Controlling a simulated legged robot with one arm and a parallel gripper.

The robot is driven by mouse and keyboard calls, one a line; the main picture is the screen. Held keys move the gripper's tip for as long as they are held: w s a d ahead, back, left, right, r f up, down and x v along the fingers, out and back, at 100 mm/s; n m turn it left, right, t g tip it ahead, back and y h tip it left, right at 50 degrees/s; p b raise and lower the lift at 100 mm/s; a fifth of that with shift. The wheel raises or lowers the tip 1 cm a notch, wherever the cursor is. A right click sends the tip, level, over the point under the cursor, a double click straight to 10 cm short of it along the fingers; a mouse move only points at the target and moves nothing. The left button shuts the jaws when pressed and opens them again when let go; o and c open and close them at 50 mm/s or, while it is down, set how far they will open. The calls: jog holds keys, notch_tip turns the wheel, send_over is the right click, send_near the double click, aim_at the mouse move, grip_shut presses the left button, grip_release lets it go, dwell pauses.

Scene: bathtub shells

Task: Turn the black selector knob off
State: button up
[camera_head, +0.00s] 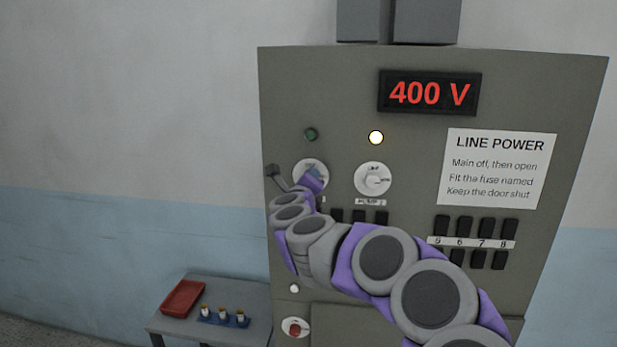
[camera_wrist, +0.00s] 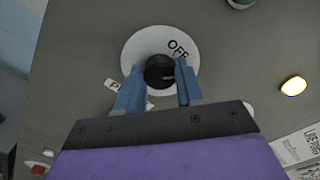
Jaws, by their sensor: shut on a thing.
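The black selector knob (camera_wrist: 159,71) sits on a round white dial plate (camera_wrist: 137,48) in the wrist view. The word OFF shows at the dial's upper right. My gripper (camera_wrist: 159,78) has a blue finger on each side of the knob and is shut on it. In the head view the dial (camera_head: 309,168) is at the cabinet's left, and my gripper (camera_head: 312,177) reaches it; my arm hides the knob there. A fine mark shows on the knob's right, near the right finger; I cannot tell its exact setting.
The grey cabinet (camera_head: 320,90) carries a red 400 V display (camera_head: 429,92), a lit lamp (camera_head: 376,137), a dark green lamp (camera_head: 311,134) and a second white dial (camera_head: 373,180). A side table (camera_head: 260,290) holds a red tray (camera_head: 183,298) and several small fuses in a blue holder (camera_head: 222,320).

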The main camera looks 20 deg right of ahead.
jog(key=shift+a+f+n+p, duration=0.15)
jog(key=shift+n+p, duration=0.75)
jog(key=shift+n, duration=0.95)
jog(key=shift+d+f+n+p, duration=0.15)
jog(key=shift+n+p, duration=0.75)
jog(key=shift+n, duration=0.95)
jog(key=shift+a, duration=0.1)
jog(key=o, duration=1)
jog(key=shift+w, duration=0.2)
jog(key=shift+o, duration=0.2)
jog(key=shift+s+r, duration=0.1)
jog(key=shift+a, duration=0.1)
jog(key=shift+s, duration=0.15)
jog(key=b+v, duration=0.1)
jog(key=v, duration=1.6)
jog(key=shift+a, duration=0.2)
